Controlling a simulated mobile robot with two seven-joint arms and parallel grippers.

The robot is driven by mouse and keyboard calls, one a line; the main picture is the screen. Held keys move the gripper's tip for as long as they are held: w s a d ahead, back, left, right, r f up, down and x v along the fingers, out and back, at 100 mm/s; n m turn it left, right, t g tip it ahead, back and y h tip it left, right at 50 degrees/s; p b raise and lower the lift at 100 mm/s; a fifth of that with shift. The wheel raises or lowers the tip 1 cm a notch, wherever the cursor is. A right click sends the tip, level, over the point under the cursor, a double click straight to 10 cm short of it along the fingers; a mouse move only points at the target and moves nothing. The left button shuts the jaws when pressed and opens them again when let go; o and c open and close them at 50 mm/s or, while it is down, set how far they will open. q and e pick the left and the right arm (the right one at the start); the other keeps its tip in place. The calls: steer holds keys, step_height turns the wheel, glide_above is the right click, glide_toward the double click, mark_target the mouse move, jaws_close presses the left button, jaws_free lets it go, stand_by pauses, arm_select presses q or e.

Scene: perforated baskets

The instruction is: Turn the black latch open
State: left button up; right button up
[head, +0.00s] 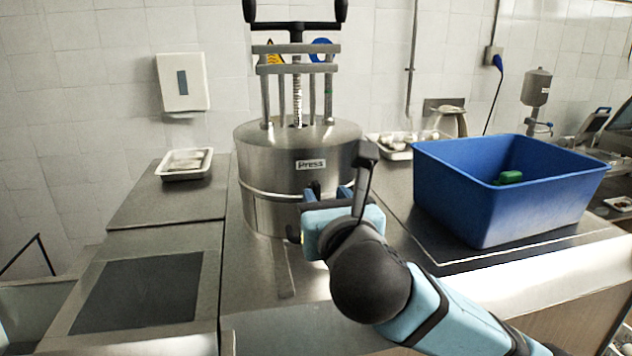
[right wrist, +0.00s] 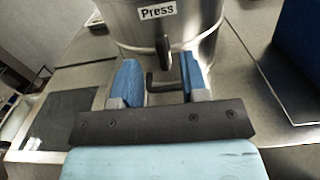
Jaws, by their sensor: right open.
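The steel press (head: 285,160) with a "Press" label stands on the counter; its body also shows in the right wrist view (right wrist: 200,20). The black latch (right wrist: 163,52) is on the front of the press below the label. It appears upright, with a bent black part below it. In the head view my right arm and gripper hide most of the latch. My right gripper (head: 328,194) is in front of the press. In the right wrist view its blue fingers (right wrist: 160,76) are open, one on each side of the latch, with visible gaps. My left gripper is not in view.
A blue basket (head: 465,200) holding a green item stands at the right. White trays sit at the back left (head: 185,176) and behind the basket (head: 398,155). A dark panel (head: 140,292) lies on the clear left counter. The press's black top handle (head: 295,27) rises high.

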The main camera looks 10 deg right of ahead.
mark_target(317, 186)
steer(key=w, duration=0.7)
steer(key=shift+s, duration=0.1)
jaws_close()
